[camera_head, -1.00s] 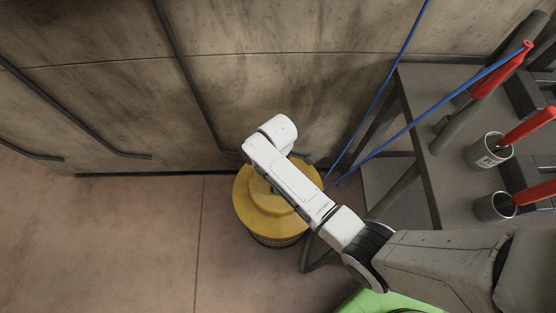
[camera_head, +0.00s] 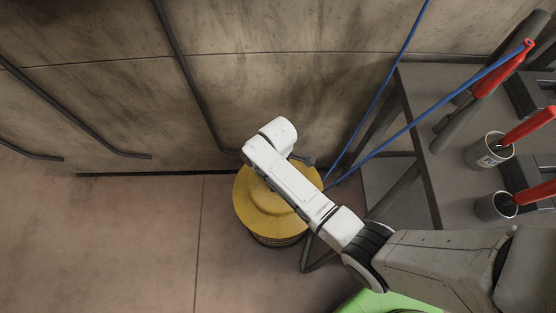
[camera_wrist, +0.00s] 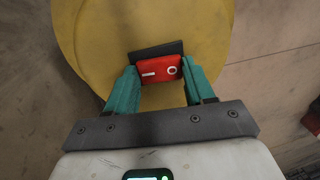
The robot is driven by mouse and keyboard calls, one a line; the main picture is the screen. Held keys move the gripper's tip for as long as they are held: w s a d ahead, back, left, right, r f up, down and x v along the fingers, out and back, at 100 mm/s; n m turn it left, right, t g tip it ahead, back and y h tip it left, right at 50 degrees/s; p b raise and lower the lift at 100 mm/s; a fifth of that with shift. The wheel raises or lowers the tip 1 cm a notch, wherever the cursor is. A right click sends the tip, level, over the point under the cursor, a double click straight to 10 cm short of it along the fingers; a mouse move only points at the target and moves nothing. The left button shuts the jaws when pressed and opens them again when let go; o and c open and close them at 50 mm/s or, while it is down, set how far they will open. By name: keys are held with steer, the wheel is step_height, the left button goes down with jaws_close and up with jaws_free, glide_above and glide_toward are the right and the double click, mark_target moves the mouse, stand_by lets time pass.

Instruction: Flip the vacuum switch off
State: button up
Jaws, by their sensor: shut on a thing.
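The vacuum (camera_head: 263,205) is a yellow round drum on the floor by the wall, partly hidden under my arm in the head view. In the wrist view its yellow top (camera_wrist: 100,40) fills the upper middle. The red vacuum switch (camera_wrist: 161,70), marked with a white bar and a circle, sits before a dark plate (camera_wrist: 157,49). My gripper (camera_wrist: 161,82) has its two teal fingers on either side of the switch, shut on it. The fingers are hidden in the head view. I cannot tell clearly which side of the switch is pressed down.
A dark grey table (camera_head: 440,150) stands at the right with metal cups (camera_head: 490,150) and red-handled tools. Dark pipes (camera_head: 185,70) cross the wall. The floor at the left (camera_head: 110,240) is clear.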

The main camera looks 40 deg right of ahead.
steer(key=shift+s+r+t+p, duration=0.15)
steer(key=shift+t+p, duration=0.15)
steer(key=shift+p, duration=0.25)
steer(key=shift+h, duration=0.3)
steer(key=o, duration=1)
steer(key=r, duration=0.3)
steer(key=r+p, duration=0.1)
steer(key=r, duration=0.3)
steer(key=r+p, duration=0.1)
steer(key=r, duration=0.2)
steer(key=shift+w+r, duration=0.25)
